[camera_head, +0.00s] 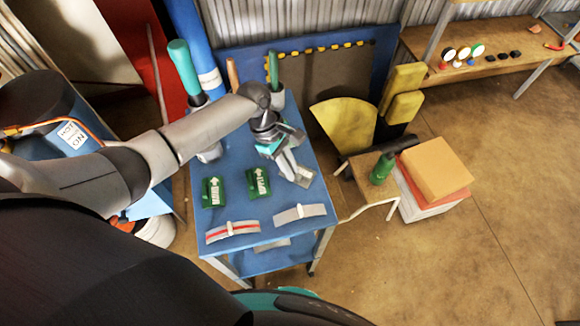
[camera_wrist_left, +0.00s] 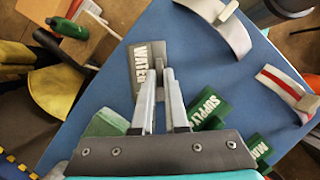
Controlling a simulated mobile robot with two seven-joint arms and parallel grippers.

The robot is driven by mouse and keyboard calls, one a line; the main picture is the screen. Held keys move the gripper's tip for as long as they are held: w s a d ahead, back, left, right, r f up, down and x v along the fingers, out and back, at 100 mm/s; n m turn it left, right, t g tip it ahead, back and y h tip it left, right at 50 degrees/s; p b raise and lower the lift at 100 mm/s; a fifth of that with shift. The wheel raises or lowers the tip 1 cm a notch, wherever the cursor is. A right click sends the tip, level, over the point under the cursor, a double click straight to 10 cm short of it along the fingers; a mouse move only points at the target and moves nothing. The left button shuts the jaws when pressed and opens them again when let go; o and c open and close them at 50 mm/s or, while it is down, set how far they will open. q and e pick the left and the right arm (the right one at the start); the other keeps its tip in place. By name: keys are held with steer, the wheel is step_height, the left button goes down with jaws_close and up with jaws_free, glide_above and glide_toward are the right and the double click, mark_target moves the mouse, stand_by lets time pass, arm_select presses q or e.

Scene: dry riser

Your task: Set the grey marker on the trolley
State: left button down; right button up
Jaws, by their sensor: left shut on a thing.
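My left gripper (camera_head: 289,168) is shut on the grey marker (camera_head: 302,179) over the right side of the blue trolley (camera_head: 260,213). In the left wrist view the marker (camera_wrist_left: 141,58) reads "WATER" and lies tilted at the fingertips (camera_wrist_left: 161,76), which hide part of it. The blue trolley top (camera_wrist_left: 205,60) spreads beneath it. I cannot tell whether the marker touches the top. Two green markers, one (camera_head: 213,191) on the left and one (camera_head: 258,184) nearer my gripper, lie on the trolley. My right gripper is not in view.
A red-striped band (camera_head: 233,231) and a grey band (camera_head: 300,213) lie along the trolley's front edge. Green-handled tools (camera_head: 184,68) stand at its back. A stool (camera_head: 371,181) with a green bottle (camera_head: 382,168) and stacked boxes (camera_head: 436,168) are close on the right.

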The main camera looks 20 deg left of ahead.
arm_select(q)
steer(key=c, duration=0.9)
jaws_free()
steer(key=shift+c, duration=0.2)
steer(key=p+v, duration=0.3)
steer(key=v, duration=0.9)
